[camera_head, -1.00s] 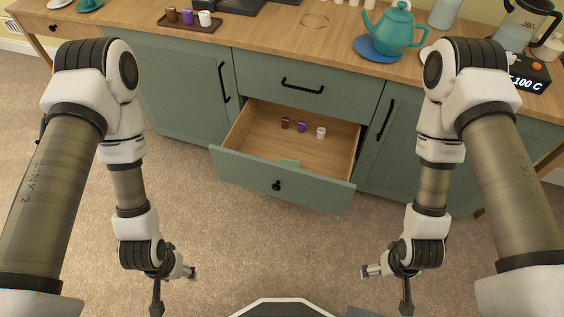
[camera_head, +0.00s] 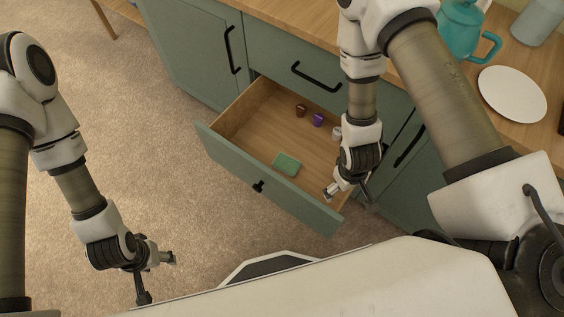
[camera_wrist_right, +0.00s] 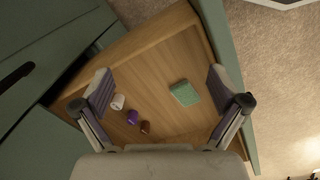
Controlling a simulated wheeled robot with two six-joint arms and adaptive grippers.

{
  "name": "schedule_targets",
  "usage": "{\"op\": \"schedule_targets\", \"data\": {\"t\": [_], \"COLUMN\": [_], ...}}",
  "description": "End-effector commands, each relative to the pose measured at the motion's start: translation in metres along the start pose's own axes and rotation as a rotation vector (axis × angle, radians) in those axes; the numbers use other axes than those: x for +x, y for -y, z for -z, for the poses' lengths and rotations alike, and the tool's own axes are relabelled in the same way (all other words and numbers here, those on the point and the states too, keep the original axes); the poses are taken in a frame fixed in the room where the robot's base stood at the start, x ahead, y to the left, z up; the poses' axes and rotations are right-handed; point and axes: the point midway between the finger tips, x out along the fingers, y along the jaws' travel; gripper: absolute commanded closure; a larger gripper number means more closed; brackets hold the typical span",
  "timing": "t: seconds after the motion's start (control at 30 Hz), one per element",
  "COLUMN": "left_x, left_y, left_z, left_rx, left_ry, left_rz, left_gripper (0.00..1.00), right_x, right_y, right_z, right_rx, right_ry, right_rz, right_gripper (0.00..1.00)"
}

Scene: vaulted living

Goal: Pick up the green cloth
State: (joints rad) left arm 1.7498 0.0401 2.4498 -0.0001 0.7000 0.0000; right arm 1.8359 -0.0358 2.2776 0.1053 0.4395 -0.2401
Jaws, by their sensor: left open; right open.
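The green cloth (camera_head: 286,164) is a small folded block lying flat on the floor of the open drawer (camera_head: 245,131), close behind its front panel. In the right wrist view the cloth (camera_wrist_right: 185,93) lies below and between my open fingers, nearer the finger on the right. My right gripper (camera_head: 331,191) is open and empty, above the right part of the drawer and apart from the cloth. My left gripper (camera_head: 172,258) is open and empty, over the carpet to the left of the drawer.
In the drawer are a brown capsule (camera_head: 301,110), a purple capsule (camera_head: 318,119) and a white capsule (camera_head: 337,132). The counter above holds a teal teapot (camera_head: 461,30) and a white plate (camera_head: 512,94). Carpet (camera_head: 120,110) lies clear at the left.

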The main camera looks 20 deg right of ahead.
Motion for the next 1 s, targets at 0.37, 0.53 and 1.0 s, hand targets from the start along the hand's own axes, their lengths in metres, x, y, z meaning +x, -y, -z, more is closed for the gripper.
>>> {"op": "schedule_targets", "data": {"t": [0.37, 0.53, 1.0], "left_x": [0.101, 0.18, 0.228], "left_y": [0.001, 0.001, 0.002], "left_z": [0.0, 0.0, 0.0], "left_rx": [0.0, 0.0, 0.0], "left_ry": [0.0, 0.0, 0.0], "left_rz": [0.0, 0.0, 0.0], "left_gripper": [0.41, 0.41, 0.41], "right_x": [0.082, 0.125, 0.149], "right_y": [0.009, 0.032, 0.063], "right_z": [0.085, 0.155, 0.207], "right_rx": [-0.222, -0.408, -0.587], "right_ry": [-0.001, -0.013, -0.027], "right_rz": [-0.024, -0.003, 0.049], "right_gripper": [0.02, 0.02, 0.02]}}
